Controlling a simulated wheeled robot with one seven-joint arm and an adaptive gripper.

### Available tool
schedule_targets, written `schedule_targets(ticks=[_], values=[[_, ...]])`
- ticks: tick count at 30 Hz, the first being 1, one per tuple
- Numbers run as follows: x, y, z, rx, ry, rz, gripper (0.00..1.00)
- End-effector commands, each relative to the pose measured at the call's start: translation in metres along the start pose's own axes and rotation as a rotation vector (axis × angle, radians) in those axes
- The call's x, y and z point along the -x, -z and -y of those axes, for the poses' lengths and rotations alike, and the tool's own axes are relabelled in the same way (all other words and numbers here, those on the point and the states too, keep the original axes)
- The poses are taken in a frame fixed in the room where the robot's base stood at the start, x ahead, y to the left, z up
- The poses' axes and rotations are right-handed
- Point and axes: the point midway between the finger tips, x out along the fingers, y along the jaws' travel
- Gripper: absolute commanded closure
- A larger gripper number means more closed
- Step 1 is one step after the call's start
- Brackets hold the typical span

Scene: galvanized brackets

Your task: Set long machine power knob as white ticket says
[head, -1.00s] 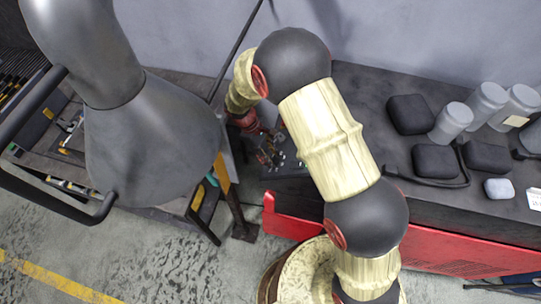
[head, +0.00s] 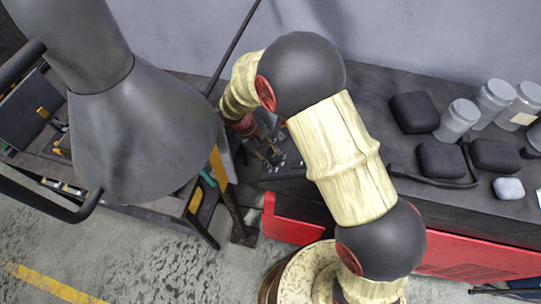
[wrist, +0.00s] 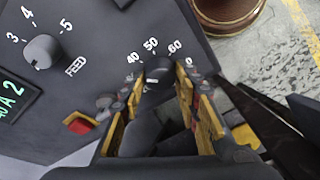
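A dark panel in the wrist view carries a round black knob (wrist: 158,70) with white marks 40, 50, 60 and a 0 around it. Its name is not visible. My gripper (wrist: 160,82) has its yellow-padded fingers on either side of this knob; they look apart, with small gaps beside it. A second knob (wrist: 43,51), labelled FEED with 3, 4 and 5, sits to the left. In the head view my gripper (head: 272,152) is low over the dark machine top, and the knobs are too small to read. No readable white ticket shows.
A green-lit display (wrist: 15,100) and a red-and-yellow button (wrist: 80,123) are on the panel. In the head view, jars (head: 457,119) and black padded blocks (head: 413,112) stand on the right. A large grey hood (head: 140,130) hangs at the left.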

Motion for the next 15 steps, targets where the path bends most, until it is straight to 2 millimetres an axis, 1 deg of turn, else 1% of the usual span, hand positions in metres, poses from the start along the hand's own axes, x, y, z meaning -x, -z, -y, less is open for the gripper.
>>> schedule_targets(ticks=[1, 7, 15], values=[[0.0000, 0.0000, 0.0000, 0.000, 0.000, 0.000, 0.63], [-0.0001, 0.0000, -0.0001, 0.001, 0.000, 0.000, 0.52], [0.0003, 0.0000, -0.0003, 0.001, 0.000, 0.000, 0.52]])
